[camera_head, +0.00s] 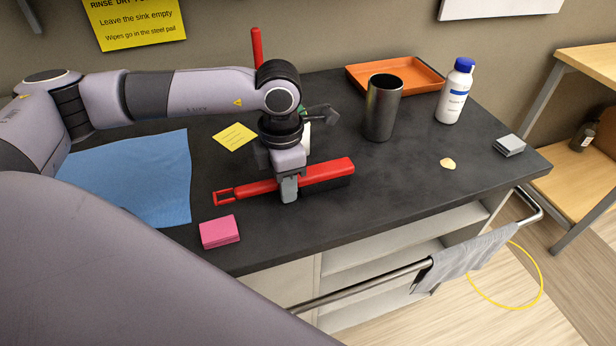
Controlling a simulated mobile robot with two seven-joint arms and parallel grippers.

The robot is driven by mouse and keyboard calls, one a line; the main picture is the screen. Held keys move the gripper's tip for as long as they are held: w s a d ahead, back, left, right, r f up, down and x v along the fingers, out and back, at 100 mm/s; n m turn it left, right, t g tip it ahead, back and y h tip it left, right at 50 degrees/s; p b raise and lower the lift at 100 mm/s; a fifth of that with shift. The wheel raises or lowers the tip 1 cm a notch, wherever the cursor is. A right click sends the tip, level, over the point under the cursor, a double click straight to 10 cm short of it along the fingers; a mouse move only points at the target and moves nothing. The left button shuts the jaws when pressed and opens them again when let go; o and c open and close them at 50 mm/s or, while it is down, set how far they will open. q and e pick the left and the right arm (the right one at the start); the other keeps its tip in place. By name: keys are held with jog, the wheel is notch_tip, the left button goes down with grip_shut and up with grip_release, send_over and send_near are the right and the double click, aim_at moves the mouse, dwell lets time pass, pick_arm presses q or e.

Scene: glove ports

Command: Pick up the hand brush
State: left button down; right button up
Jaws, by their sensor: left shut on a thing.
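The red hand brush (328,171) with dark bristles lies level at the middle of the dark counter. Its handle with a looped end points left and its bristle head is to the right. My left gripper (288,190) comes down from above and is shut on the brush near where handle and head meet. The gripper hides that part of the brush. I cannot tell whether the brush touches the counter or is slightly above it. My right gripper is not in view.
On the dark counter (400,185) are a blue cloth (140,180), pink notes (219,232), a yellow note (235,137), a steel cup (382,108), an orange tray (420,80), a white bottle (455,92) and a grey block (509,145). A rail with a grey towel (465,257) runs along the front.

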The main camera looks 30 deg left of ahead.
pick_arm(q)
jog(key=shift+r, duration=0.1)
notch_tip(320, 180, up, 20)
jog(key=shift+b, duration=0.45)
jog(key=c, duration=1.8)
grip_release()
